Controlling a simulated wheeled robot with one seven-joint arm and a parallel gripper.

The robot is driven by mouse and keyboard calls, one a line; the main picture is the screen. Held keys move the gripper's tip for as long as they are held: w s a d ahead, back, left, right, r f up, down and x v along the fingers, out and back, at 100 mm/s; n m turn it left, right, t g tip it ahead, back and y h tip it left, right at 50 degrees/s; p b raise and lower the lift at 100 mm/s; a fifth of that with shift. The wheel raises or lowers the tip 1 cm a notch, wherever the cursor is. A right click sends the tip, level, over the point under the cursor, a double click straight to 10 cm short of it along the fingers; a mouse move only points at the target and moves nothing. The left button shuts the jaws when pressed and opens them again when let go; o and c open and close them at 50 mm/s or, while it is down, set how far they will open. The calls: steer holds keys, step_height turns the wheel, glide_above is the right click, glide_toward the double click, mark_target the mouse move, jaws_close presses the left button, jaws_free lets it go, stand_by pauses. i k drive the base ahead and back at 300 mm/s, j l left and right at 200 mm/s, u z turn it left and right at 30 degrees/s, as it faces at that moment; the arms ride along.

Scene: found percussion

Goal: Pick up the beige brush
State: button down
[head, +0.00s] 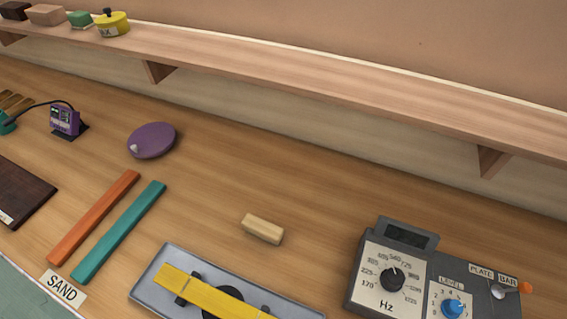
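A pinkish-beige block (46,15) also sits on the shelf at the top left. My gripper is not in view.
A grey tray (146,288) with a yellow bar (215,297) is below the block. A grey Hz control box (378,272) stands to its right. Orange (95,217) and teal (119,231) strips and a purple disc (152,140) lie left. The shelf (300,72) overhangs behind.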

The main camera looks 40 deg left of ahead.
mark_target(266, 230)
steer(key=u, duration=1.1)
steer(key=k+l+u, duration=0.35)
steer(key=k, duration=0.2)
